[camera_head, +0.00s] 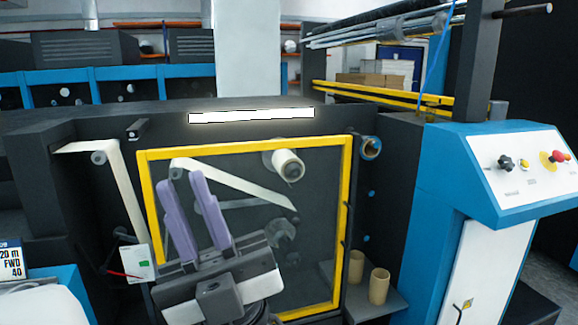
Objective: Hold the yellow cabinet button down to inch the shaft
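A small yellow button (524,163) sits on the sloping white panel (530,185) of the blue cabinet (447,175) at the right. A black knob (506,163) is to its left, and a red mushroom button (560,156) on a yellow base is to its right. My gripper (177,177) has two purple fingers pointing up and leaning left. They stand apart with a gap between them, and nothing shows between them. It is in front of the yellow-framed window, well to the left of the panel and not touching the button. The shaft being turned cannot be made out for certain.
The yellow frame (349,200) surrounds a window with rollers and a white web behind my gripper. Two tan cores (379,286) stand on a shelf (392,304) between window and cabinet. A dark post (470,60) rises behind the panel. A white-blue sign (11,263) stands at far left.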

